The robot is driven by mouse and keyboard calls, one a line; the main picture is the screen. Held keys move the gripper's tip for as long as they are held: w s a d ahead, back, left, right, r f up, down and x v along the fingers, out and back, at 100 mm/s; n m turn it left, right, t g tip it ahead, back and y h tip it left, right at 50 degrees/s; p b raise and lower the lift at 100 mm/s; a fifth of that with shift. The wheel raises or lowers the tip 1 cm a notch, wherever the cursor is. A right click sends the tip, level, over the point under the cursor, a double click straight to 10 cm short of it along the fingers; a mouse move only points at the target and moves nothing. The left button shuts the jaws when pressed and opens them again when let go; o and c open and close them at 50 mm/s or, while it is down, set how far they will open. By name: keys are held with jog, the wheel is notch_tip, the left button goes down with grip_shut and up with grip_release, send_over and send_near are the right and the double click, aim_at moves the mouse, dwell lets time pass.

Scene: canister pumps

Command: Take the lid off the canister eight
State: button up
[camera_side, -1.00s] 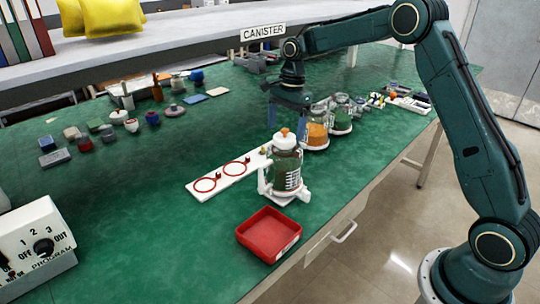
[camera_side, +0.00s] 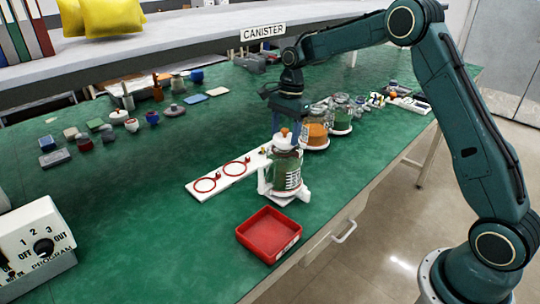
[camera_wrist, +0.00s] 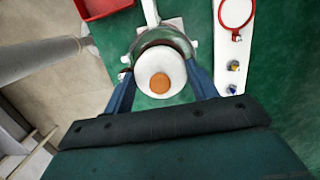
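A glass canister with dark green contents (camera_side: 287,172) stands upright in a white holder (camera_side: 292,196) on the green bench. I cannot read a number on it. Its white lid (camera_side: 281,143) with an orange knob (camera_side: 284,132) is on top, and the right part of the lid is hidden by a finger in the side view. The lid (camera_wrist: 148,66) and its orange knob (camera_wrist: 159,83) also show in the wrist view. My gripper (camera_side: 290,136) points down over this canister. Its blue fingers are apart, one on each side of the lid, and I cannot tell whether they touch it.
A white board with two red rings (camera_side: 223,174) lies left of the canister. A red tray (camera_side: 268,236) is in front, near the bench edge. A jar with orange contents (camera_side: 316,131) and a green one (camera_side: 341,116) stand behind.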

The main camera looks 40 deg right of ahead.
jog(key=shift+r, duration=0.1)
jog(key=shift+r, duration=4.9)
jog(key=w+a+f+m, duration=0.2)
jog(key=w+a+f, duration=0.15)
jog(key=a, duration=0.45)
jog(key=w+a+f+m, duration=0.3)
jog(key=a+f, duration=0.2)
jog(key=a, duration=0.4)
send_over(228, 206)
jog(key=shift+t, duration=0.3)
jog(key=f, duration=1.5)
jog(key=shift+d+f, duration=0.15)
jog(key=shift+d, duration=0.15)
jog(key=shift+f, duration=2.15)
jog(key=shift+f, duration=0.15)
